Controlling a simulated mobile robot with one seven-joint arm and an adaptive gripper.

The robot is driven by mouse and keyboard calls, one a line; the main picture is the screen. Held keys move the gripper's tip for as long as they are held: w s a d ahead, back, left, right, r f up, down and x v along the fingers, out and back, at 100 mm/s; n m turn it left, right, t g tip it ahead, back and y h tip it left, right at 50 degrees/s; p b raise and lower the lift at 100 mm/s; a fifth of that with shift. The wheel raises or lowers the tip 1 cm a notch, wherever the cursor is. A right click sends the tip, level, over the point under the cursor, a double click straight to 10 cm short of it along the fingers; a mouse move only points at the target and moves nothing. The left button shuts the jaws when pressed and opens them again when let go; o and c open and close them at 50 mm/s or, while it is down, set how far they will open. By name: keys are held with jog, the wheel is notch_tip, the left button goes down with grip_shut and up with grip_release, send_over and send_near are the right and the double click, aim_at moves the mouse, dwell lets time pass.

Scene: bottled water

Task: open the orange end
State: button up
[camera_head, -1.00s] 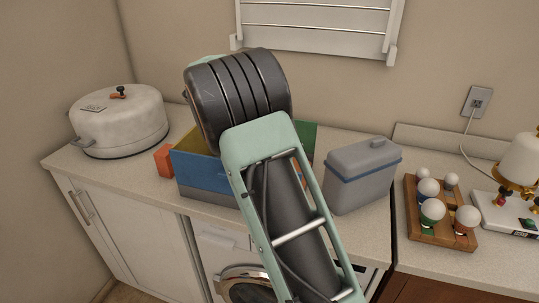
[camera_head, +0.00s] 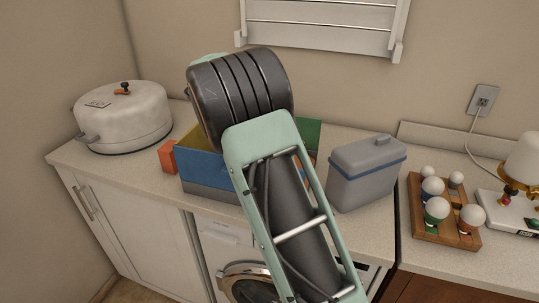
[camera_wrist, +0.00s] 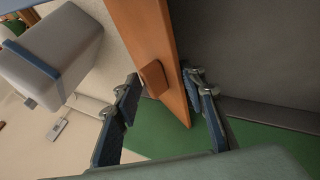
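The open-topped box (camera_head: 205,170) has a blue front and a green side, and stands on the counter, partly hidden behind my arm. In the wrist view an orange end panel (camera_wrist: 143,25) runs down the middle, with a small orange block-like handle (camera_wrist: 152,79) on its left face. My gripper (camera_wrist: 162,79) is open, one finger left of the handle and the other right of the panel. I cannot tell whether either finger touches. In the head view my gripper is hidden behind my arm. An orange block (camera_head: 167,157) juts from the box's left end.
A grey canister with a blue band (camera_head: 366,172) stands close right of the box; it also shows in the wrist view (camera_wrist: 50,55). A white lidded pot (camera_head: 123,118) is at left. A wooden tray of bulbs (camera_head: 445,235) is at right.

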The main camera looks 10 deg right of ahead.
jog(key=v, duration=1.2)
jog(key=shift+f, duration=0.1)
